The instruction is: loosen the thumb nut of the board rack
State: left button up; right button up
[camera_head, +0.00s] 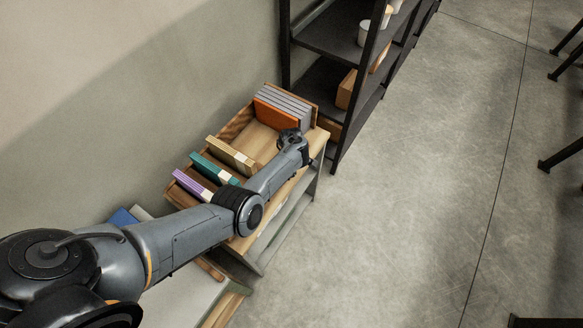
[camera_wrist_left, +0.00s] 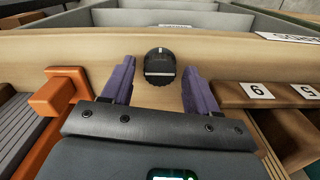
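The thumb nut (camera_wrist_left: 160,62), a round black knob with a pale line across its face, sits on the light wooden front of the board rack (camera_wrist_left: 225,50) in the left wrist view. My left gripper (camera_wrist_left: 158,72) is open, its two purple fingers on either side of the nut with a visible gap at each side. I cannot tell how far the fingertips reach along the nut. In the head view my left arm stretches over the wooden rack (camera_head: 322,134), and its fingers cannot be made out. The nut is hidden there. My right gripper is not in view.
An orange block (camera_wrist_left: 52,97) stands close left of the fingers. Wooden slots with number cards (camera_wrist_left: 256,91) lie to the right. The head view shows purple, teal and tan boards (camera_head: 215,168), an orange board (camera_head: 276,115), and a dark shelf (camera_head: 335,40) behind. Open floor (camera_head: 430,170) lies right.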

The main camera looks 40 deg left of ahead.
pick_arm(q)
jog(key=shift+o, duration=0.2)
jog(key=shift+r, duration=0.1)
jog(key=shift+r, duration=0.2)
notch_tip(320, 180, up, 10)
jog(key=p, duration=0.4)
jog(key=shift+r, duration=0.1)
